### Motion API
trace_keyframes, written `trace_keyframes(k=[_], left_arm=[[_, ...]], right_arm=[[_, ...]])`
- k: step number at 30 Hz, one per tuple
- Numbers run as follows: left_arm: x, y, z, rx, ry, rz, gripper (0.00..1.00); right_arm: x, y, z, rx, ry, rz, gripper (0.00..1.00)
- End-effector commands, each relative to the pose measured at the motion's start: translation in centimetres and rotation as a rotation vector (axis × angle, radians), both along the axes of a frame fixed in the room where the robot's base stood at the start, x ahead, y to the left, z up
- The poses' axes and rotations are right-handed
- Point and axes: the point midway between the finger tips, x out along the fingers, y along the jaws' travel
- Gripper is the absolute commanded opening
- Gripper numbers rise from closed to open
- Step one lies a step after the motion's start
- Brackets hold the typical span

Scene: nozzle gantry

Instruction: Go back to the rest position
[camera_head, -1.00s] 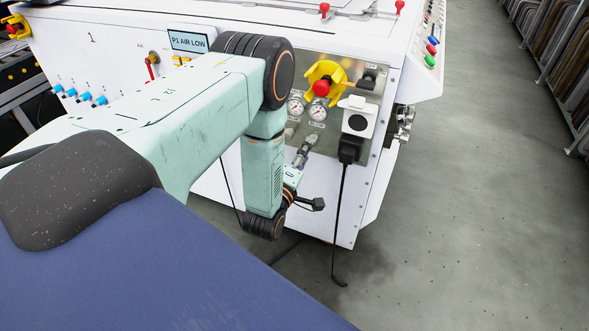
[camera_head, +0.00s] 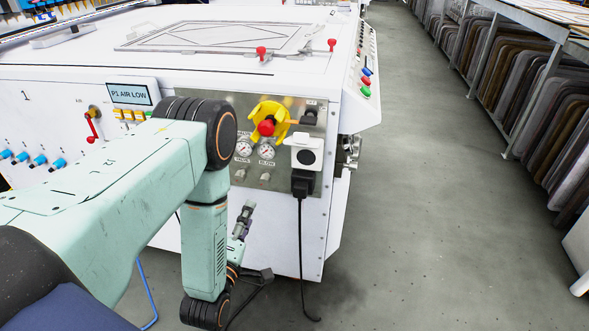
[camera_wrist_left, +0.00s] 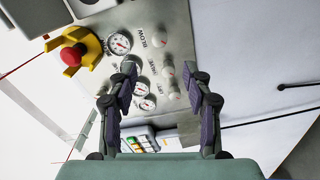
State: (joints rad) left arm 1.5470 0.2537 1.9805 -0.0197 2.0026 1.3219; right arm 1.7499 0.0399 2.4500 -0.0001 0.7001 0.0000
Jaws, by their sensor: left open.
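My left arm comes in from the left and bends down in front of the white machine. My left gripper (camera_head: 248,208) hangs below the gauges of the machine's grey panel, partly hidden by my own forearm. In the left wrist view the two dark fingers (camera_wrist_left: 160,88) are apart with nothing between them. Beyond them that view shows the panel with gauges, grey knobs and a red button (camera_wrist_left: 72,55) on a yellow surround. No held object shows. My right gripper is in neither view.
The white machine (camera_head: 265,240) stands close ahead. Its panel bears a yellow-guarded red button (camera_head: 267,127), gauges (camera_head: 266,149) and a white socket (camera_head: 307,153) with a black plug and hanging cable (camera_head: 302,260). Open grey floor (camera_head: 430,230) lies right, before racks (camera_head: 520,100).

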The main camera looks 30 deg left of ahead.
Motion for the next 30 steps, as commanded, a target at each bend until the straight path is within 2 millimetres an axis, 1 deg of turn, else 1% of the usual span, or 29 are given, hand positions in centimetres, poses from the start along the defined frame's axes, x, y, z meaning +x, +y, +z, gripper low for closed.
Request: trace_keyframes(k=[5, 7, 8, 9, 11, 12, 14, 15, 17, 18, 20, 21, 23, 24, 25, 26, 27, 29, 30], left_arm=[[0.0, 0.0, 0.0, 0.015, 0.005, -0.001, 0.5], [0.0, 0.0, -0.5, 0.061, 0.039, -0.001, 0.5], [0.0, 0.0, -1.1, 0.092, 0.073, -0.003, 0.5], [-0.2, 0.0, -2.1, 0.14, 0.135, -0.009, 0.5], [-1.1, -0.3, -4.4, 0.225, 0.274, -0.03, 0.5], [-2.2, -0.6, -6.2, 0.284, 0.383, -0.057, 0.5], [-4.0, -1.4, -8.4, 0.368, 0.542, -0.12, 0.5], [-5.4, -2.1, -9.6, 0.422, 0.644, -0.17, 0.5], [-7.7, -3.1, -11.0, 0.496, 0.788, -0.261, 0.5], [-9.5, -3.9, -11.6, 0.544, 0.879, -0.33, 0.5], [-12.3, -5.1, -12.1, 0.609, 1.007, -0.448, 0.5], [-14.3, -5.9, -12.2, 0.65, 1.087, -0.533, 0.5], [-17.4, -7.0, -11.9, 0.704, 1.197, -0.671, 0.5], [-19.5, -7.7, -11.4, 0.735, 1.262, -0.765, 0.5], [-21.2, -8.3, -10.9, 0.755, 1.308, -0.839, 0.5], [-22.7, -8.7, -10.1, 0.773, 1.349, -0.91, 0.5], [-24.7, -9.2, -9.0, 0.792, 1.396, -0.999, 0.5], [-27.2, -9.9, -7.2, 0.809, 1.452, -1.111, 0.5], [-28.4, -10.1, -5.9, 0.812, 1.478, -1.159, 0.5]], right_arm=[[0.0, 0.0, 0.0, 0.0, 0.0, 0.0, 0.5], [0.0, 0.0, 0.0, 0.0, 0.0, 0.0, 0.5], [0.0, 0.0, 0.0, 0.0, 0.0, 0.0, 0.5], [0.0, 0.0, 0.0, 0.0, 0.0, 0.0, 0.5], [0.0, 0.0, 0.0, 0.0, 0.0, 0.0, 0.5], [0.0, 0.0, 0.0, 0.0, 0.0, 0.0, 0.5], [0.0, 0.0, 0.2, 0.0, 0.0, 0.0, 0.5], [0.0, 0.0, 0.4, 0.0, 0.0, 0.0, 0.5], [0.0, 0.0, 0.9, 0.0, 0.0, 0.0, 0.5], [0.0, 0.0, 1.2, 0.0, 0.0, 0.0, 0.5], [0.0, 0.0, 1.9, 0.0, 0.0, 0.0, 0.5], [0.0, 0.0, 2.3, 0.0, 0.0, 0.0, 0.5], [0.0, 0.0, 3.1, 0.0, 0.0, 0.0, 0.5], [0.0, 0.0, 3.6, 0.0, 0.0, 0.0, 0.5], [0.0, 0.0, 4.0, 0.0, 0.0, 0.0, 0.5], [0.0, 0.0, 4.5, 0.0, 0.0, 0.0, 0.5], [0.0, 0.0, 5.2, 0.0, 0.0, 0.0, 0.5], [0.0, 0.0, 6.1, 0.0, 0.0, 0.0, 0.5], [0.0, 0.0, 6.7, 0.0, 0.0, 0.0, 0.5]])
